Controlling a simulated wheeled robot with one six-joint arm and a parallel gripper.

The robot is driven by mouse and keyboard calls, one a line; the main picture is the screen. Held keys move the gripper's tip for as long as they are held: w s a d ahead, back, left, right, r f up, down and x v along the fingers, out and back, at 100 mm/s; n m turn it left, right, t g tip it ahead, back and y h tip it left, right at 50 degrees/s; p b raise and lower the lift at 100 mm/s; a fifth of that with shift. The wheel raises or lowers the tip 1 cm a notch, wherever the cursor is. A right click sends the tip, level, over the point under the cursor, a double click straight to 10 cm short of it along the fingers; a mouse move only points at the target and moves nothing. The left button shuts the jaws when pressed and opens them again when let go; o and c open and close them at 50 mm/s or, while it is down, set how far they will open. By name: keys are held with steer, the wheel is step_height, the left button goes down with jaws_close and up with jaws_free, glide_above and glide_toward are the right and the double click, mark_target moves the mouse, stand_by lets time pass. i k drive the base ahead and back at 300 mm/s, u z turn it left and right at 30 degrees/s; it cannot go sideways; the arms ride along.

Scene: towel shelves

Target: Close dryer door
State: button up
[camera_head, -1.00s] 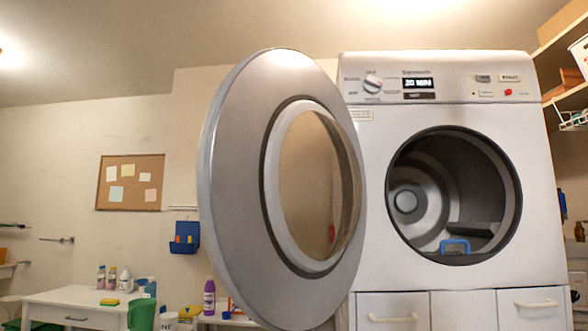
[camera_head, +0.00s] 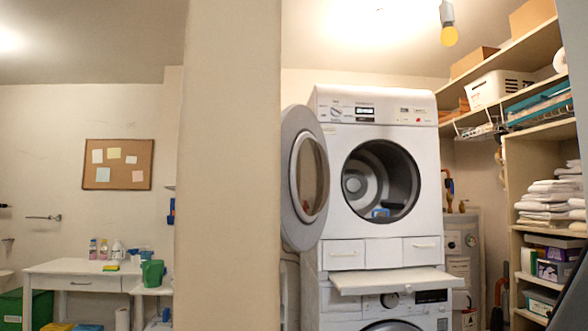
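The white dryer (camera_head: 422,160) stands on top of a washing machine (camera_head: 436,318), right of the picture's middle. Its round grey door (camera_head: 290,160) is hinged on the left and stands wide open. The round drum opening (camera_head: 375,160) is uncovered, and a small blue thing (camera_head: 380,213) sits at its lower rim. A wall edge or pillar (camera_head: 230,170) stands just left of the door. My gripper does not show in this view.
A white pull-out shelf (camera_head: 395,281) juts out between the dryer and washer. Shelves with folded towels (camera_head: 550,205) stand at the right. A white table (camera_head: 80,267) stands at the left behind the pillar. A grey-blue surface fills the upper right edge.

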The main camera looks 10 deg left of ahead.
mark_target(296, 120)
steer(key=k, duration=0.15)
steer(key=u, duration=2.75)
steer(key=i, duration=2.6)
steer(key=z, duration=1.05)
steer(key=i, duration=0.65)
steer(key=z, duration=1.8)
steer(key=i, duration=1.05)
